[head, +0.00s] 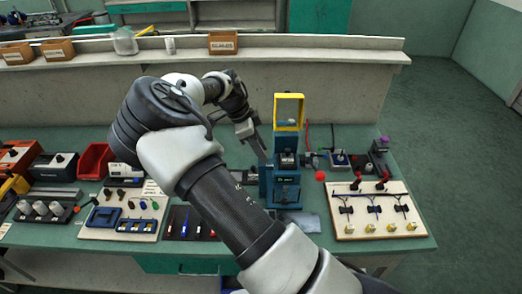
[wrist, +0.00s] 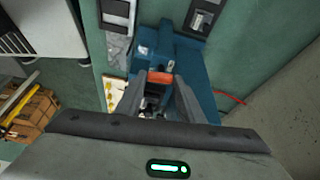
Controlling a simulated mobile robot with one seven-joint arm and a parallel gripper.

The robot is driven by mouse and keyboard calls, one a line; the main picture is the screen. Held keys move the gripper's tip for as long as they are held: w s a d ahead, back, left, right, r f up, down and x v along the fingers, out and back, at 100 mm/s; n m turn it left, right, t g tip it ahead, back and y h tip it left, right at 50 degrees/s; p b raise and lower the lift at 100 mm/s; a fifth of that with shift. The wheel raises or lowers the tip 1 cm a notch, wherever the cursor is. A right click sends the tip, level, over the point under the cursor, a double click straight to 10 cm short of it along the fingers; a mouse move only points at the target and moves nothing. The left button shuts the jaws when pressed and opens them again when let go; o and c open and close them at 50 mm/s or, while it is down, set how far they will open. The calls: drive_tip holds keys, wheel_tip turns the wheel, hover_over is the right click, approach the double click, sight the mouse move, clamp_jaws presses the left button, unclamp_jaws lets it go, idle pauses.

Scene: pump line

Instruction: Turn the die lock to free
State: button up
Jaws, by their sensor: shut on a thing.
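A blue press (head: 286,190) with a yellow frame (head: 289,97) on top stands on the green bench, right of the middle in the head view. It also shows in the wrist view as a blue body (wrist: 205,75). My gripper (head: 262,157) is at the press's left side. In the wrist view my gripper (wrist: 160,86) is shut on a small orange-red handle, which appears to be the die lock (wrist: 160,76). Its ends show between the fingertips. Any marking for free or locked is too small to read, and the lock's lower part is hidden by the fingers.
A board with black levers and yellow blocks (head: 378,212) lies right of the press. A board with blue holders (head: 124,210) and a red bin (head: 95,160) are at the left. A low wall (head: 330,75) runs behind the bench.

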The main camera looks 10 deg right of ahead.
drive_tip(key=n+b, duration=0.1)
drive_tip(key=n+t, duration=0.1)
drive_tip(key=n, duration=0.1)
drive_tip(key=n+t+b, duration=0.1)
drive_tip(key=n, duration=0.1)
drive_tip(key=shift+s+f+b, duration=0.1)
drive_tip(key=shift+s+b, duration=0.15)
drive_tip(key=shift+b, duration=0.05)
drive_tip(key=n+b, duration=0.1)
drive_tip(key=n+t+y+b, duration=0.1)
drive_tip(key=n, duration=0.1)
drive_tip(key=shift+s+d+n, duration=0.15)
drive_tip(key=shift+n, duration=0.15)
drive_tip(key=n+b, duration=0.1)
drive_tip(key=n, duration=0.1)
drive_tip(key=n+t+y+b, duration=0.1)
drive_tip(key=n+b, duration=0.1)
drive_tip(key=shift+s+d+n, duration=0.1)
drive_tip(key=shift+d+n, duration=0.1)
drive_tip(key=shift+n, duration=0.1)
drive_tip(key=shift+d+n+t+y+b, duration=0.1)
drive_tip(key=shift+n+t+y+b, duration=0.45)
drive_tip(key=shift+n+b, duration=1.15)
drive_tip(key=shift+n+y, duration=0.25)
drive_tip(key=shift+n, duration=0.05)
drive_tip(key=o, duration=1.1)
drive_tip(key=shift+c, duration=0.2)
drive_tip(key=shift+s, duration=0.1)
